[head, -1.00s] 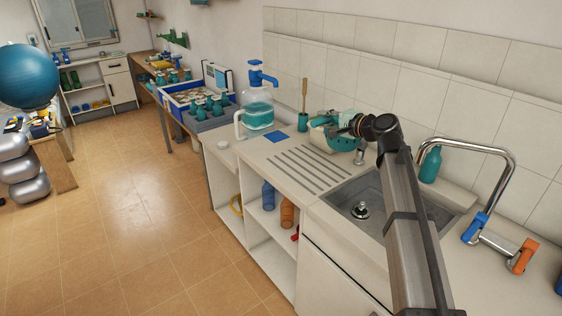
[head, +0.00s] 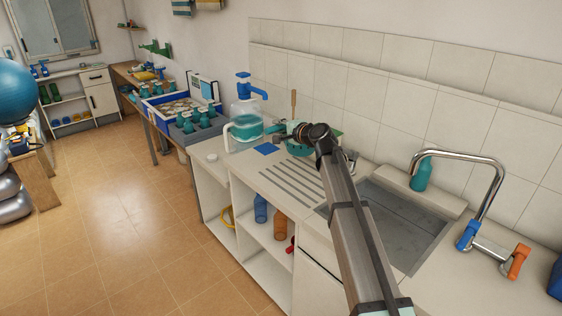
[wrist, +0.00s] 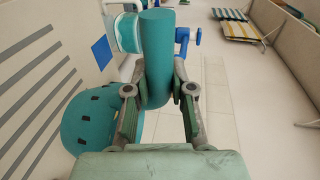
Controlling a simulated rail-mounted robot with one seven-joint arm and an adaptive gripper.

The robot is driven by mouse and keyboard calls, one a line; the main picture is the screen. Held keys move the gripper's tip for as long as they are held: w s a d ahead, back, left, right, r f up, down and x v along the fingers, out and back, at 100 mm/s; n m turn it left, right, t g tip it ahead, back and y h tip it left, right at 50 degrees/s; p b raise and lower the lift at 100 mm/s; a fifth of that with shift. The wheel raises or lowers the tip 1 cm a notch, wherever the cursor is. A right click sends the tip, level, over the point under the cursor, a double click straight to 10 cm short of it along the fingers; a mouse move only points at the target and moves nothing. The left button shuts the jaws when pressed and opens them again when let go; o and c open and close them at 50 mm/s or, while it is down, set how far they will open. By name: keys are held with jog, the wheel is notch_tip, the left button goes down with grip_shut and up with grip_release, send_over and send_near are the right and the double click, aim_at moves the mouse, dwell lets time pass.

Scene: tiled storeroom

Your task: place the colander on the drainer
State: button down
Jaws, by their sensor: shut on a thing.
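The colander (head: 297,150) is a teal bowl with small holes. It is partly hidden behind my arm's end in the head view and shows at the lower left in the wrist view (wrist: 88,122). The drainer (head: 290,184) is the grooved part of the white counter, left of the sink. The colander is at its wall side in the head view. I cannot tell whether the bowl touches the counter.
A water jug with a blue pump (head: 246,125) and a blue square (head: 266,149) are left of the drainer. A wooden-handled brush (head: 293,100) stands behind. The sink (head: 405,225), tap (head: 492,165) and teal bottle (head: 421,174) are at right. The grooves are clear.

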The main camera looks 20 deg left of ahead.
notch_tip(320, 180, down, 14)
jog(key=p, duration=0.2)
jog(key=shift+r, duration=0.25)
jog(key=shift+f, duration=0.15)
jog(key=c, duration=1)
grip_release()
jog(key=b+v, duration=0.3)
jog(key=v, duration=0.9)
